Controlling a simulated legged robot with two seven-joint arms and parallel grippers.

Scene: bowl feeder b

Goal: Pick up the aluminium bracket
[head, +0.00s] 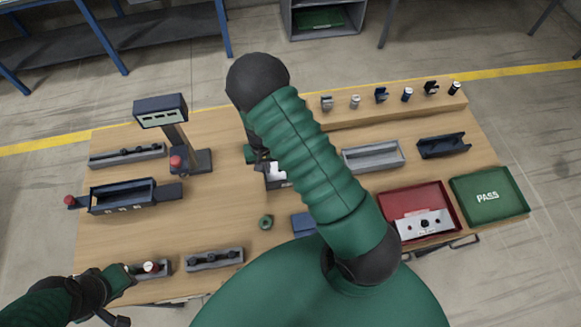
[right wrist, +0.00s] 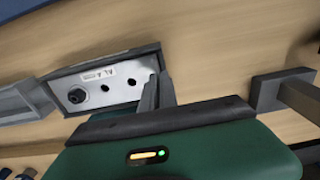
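A pale metal plate with a dark knob, two holes and a label starting "AL", which looks like the aluminium bracket (right wrist: 108,84), lies in a dark-rimmed tray (right wrist: 80,75) in the right wrist view. In the head view a whitish part of it (head: 275,171) shows in the dark tray (head: 279,184), mostly behind my right arm. My right gripper (right wrist: 158,80) has its fingers close together at the plate's right end. I cannot tell whether they grip it. My left gripper (head: 128,272) is at the table's front left, by a grey block with a red knob; its fingers are unclear.
A red tray (head: 455,222) and a green PASS tray (head: 515,205) stand at the right. A grey tray (head: 374,158) and a blue holder (head: 443,145) are behind them. A screen post (head: 178,140) and dark bin (head: 123,197) stand left. Small parts line the rear shelf (head: 395,112).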

